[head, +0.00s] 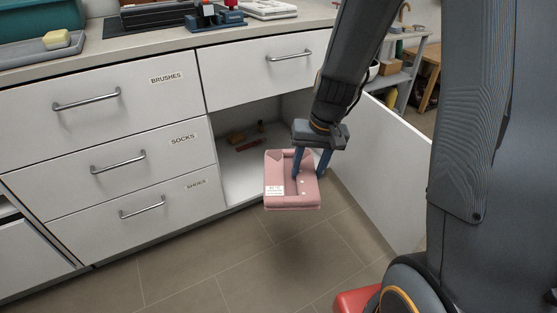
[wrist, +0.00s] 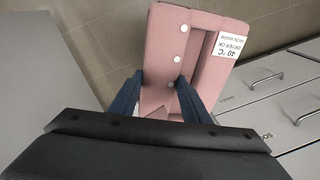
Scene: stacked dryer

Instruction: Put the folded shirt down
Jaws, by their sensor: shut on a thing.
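The folded shirt (head: 281,196) is a pink block with white buttons and a white label. My gripper (head: 310,176) is shut on it and holds it in the air in front of the open lower cabinet. In the wrist view the shirt (wrist: 160,55) fills the upper middle, with the two blue fingers of my gripper (wrist: 160,90) on either side of its buttoned strip. The label in the wrist view reads 40 °C. The part of the shirt between the fingers is partly hidden.
The open cabinet (head: 232,180) holds a few small items, and its door (head: 385,165) swings out to the right. Closed drawers labelled brushes (head: 110,95), socks (head: 120,150) and shoes (head: 150,195) stand at left. The countertop (head: 180,38) carries several objects. A red object (head: 355,300) is low at right.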

